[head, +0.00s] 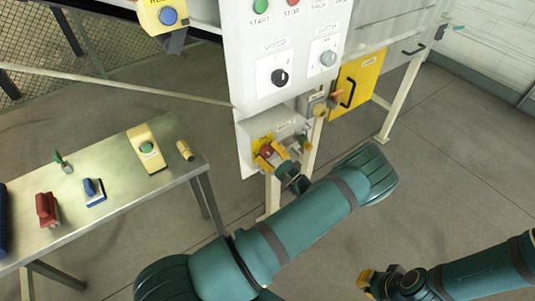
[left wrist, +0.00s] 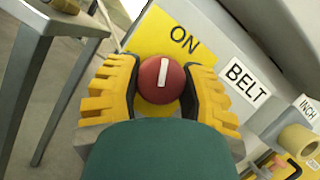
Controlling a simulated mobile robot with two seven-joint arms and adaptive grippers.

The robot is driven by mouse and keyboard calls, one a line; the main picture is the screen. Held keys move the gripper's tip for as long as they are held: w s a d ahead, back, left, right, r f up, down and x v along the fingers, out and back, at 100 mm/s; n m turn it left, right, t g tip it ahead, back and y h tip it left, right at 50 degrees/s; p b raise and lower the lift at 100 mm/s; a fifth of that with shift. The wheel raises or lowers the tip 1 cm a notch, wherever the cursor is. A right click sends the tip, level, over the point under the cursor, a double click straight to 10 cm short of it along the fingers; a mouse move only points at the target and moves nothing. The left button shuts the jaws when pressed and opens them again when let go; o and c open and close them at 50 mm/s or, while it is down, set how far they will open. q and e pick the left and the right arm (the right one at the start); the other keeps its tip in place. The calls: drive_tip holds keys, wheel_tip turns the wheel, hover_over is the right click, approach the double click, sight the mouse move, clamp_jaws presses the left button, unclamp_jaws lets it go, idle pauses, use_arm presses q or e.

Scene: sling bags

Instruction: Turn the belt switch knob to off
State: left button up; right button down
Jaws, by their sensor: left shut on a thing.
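The belt switch knob (left wrist: 162,80) is round and red with a white pointer line. It sits on a yellow plate (left wrist: 160,35) lettered ON, beside a white BELT label (left wrist: 243,83). The pointer runs nearly upright in the left wrist view, its upper end just left of the ON lettering. My left gripper (left wrist: 162,86) has its yellow fingers closed on both sides of the knob. In the head view the left gripper (head: 270,156) is at the small box under the white panel. My right gripper (head: 372,284) is low at right, away from the switch; its fingers are unclear.
The white panel (head: 255,45) above carries buttons and a black speed knob (head: 279,77). A beige knob by an INCH label (left wrist: 297,140) is close right of the switch. A yellow door (head: 362,78) is further right. A metal table (head: 115,190) with several devices stands left.

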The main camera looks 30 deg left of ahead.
use_arm(q)
drive_tip(key=n+g, duration=0.1)
drive_tip(key=n, duration=0.3)
drive_tip(key=n+g+h+b, duration=0.1)
drive_tip(key=n+g, duration=0.1)
drive_tip(key=n, duration=0.2)
drive_tip(key=n+h, duration=0.1)
drive_tip(key=n, duration=0.2)
drive_tip(key=n+g+h, duration=0.1)
drive_tip(key=n, duration=0.2)
drive_tip(key=shift+r+h+b, duration=0.1)
drive_tip(key=shift+h+b, duration=0.2)
drive_tip(key=shift+b, duration=0.05)
drive_tip(key=o, duration=1.2)
drive_tip(key=d, duration=1.2)
